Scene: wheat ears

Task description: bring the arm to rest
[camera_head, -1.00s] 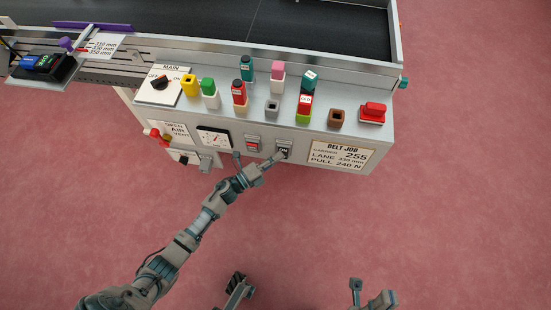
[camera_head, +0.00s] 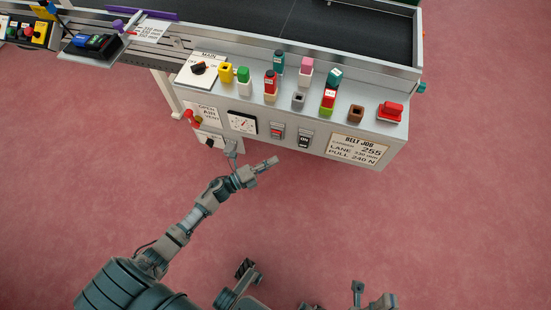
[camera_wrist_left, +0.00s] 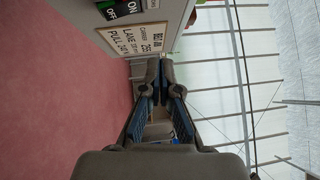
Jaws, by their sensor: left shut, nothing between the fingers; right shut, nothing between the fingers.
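My left gripper (camera_head: 268,163) is shut and empty, in front of and below the console's front panel, apart from it. Its shut fingers also show in the left wrist view (camera_wrist_left: 160,68), pointing past the console's edge. My left arm (camera_head: 195,215) reaches in from the lower left of the head view. The black rocker switch (camera_head: 303,140), with ON readable, sits on the panel above and right of the gripper. My right gripper (camera_head: 388,301) shows only partly at the bottom edge of the head view, shut, with nothing seen in it.
The console (camera_head: 380,145) carries colored blocks on top, a red rocker switch (camera_head: 277,131), a gauge (camera_head: 242,122) and the BELT JOB plate (camera_head: 358,149). A black belt (camera_head: 340,30) runs behind. The red floor (camera_head: 450,220) in front and to the right is clear.

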